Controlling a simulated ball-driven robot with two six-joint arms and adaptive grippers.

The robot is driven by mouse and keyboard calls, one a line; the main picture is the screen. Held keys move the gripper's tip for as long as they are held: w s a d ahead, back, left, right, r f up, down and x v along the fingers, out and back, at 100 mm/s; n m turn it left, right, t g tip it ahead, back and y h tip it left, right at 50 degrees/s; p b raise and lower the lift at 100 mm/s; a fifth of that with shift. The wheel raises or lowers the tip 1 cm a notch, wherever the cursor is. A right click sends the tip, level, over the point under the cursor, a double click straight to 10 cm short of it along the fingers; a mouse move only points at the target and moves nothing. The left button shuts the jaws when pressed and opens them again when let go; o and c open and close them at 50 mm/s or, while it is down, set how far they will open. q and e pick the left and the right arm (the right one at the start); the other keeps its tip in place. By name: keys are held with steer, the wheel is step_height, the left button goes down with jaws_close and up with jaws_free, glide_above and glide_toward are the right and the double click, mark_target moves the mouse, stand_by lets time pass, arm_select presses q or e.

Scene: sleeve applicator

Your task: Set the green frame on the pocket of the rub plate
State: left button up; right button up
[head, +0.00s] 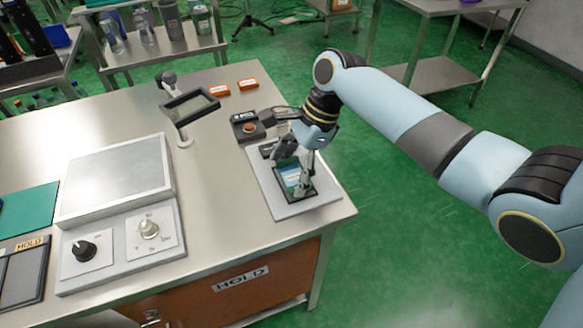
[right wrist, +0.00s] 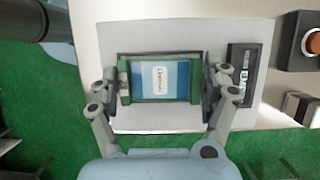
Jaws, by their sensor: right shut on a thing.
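My right gripper (head: 297,176) reaches down over the pale rub plate (head: 263,180) at the table's right corner. In the right wrist view, my right gripper (right wrist: 162,85) is shut on the green frame (right wrist: 124,83), with one finger at each end. A blue and white card (right wrist: 160,80) shows inside the frame. My left gripper is not in view.
A black box with an orange button (head: 248,128) stands behind the plate. A framed magnifier-like stand (head: 190,105) and two orange blocks (head: 247,84) are farther back. A grey device with two knobs (head: 117,208) stands at the left. Bare table lies between.

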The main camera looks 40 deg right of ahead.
stand_by(0.3)
steer(key=shift+f, duration=0.6)
steer(key=o, duration=0.8)
steer(key=shift+o, duration=1)
